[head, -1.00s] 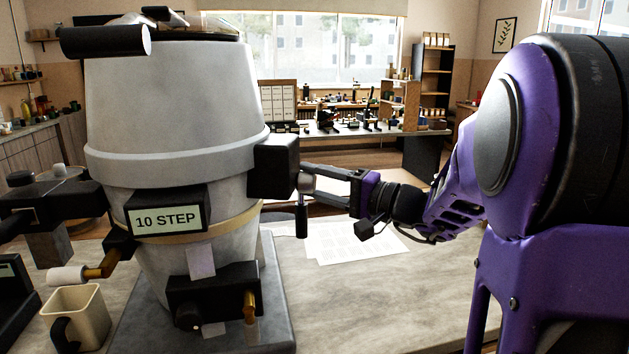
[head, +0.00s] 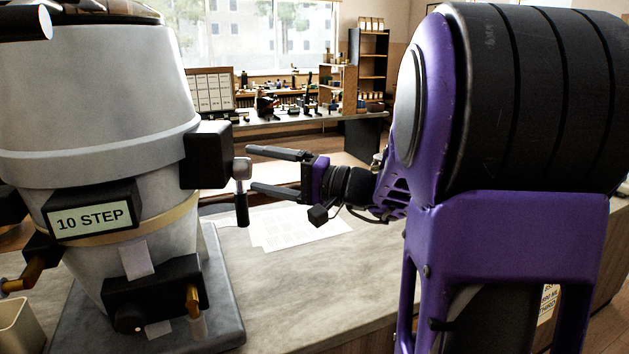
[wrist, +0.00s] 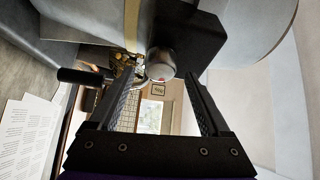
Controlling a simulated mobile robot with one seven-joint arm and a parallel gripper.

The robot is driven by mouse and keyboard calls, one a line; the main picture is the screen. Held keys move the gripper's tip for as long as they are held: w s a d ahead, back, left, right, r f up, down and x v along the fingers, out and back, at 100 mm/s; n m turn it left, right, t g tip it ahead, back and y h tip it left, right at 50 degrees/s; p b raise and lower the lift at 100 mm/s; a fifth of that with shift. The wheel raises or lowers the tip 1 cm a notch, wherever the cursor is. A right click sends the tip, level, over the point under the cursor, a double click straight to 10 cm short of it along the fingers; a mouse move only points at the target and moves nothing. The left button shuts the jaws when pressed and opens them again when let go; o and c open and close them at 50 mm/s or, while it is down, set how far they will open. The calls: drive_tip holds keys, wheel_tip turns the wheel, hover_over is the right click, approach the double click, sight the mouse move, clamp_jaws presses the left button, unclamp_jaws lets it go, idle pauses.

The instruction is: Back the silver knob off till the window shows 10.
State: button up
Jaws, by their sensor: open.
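The silver knob (head: 241,169) sticks out from a black box (head: 208,155) on the right side of a large grey bin (head: 95,95). A black handle (head: 242,207) hangs down from it. In the wrist view the knob (wrist: 161,64) shows its round end with a small red mark, just beyond the fingertips. My gripper (head: 252,170) is open and empty, its tips just right of the knob, one higher and one lower. A window (head: 91,218) on the bin's front reads "10 STEP". No other number reading is legible.
A lower black box (head: 155,298) with a brass lever (head: 193,299) sits on the bin's front. The bin stands on a grey base (head: 222,285) on the bench. Printed sheets (head: 300,228) lie on the bench below my gripper. A cream mug (head: 18,325) stands at lower left.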

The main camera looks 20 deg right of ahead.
drive_tip(key=r+b+v, duration=0.1)
drive_tip(key=v, duration=1.3)
drive_tip(key=shift+s+d+f, duration=0.3)
drive_tip(key=shift+f, duration=0.2)
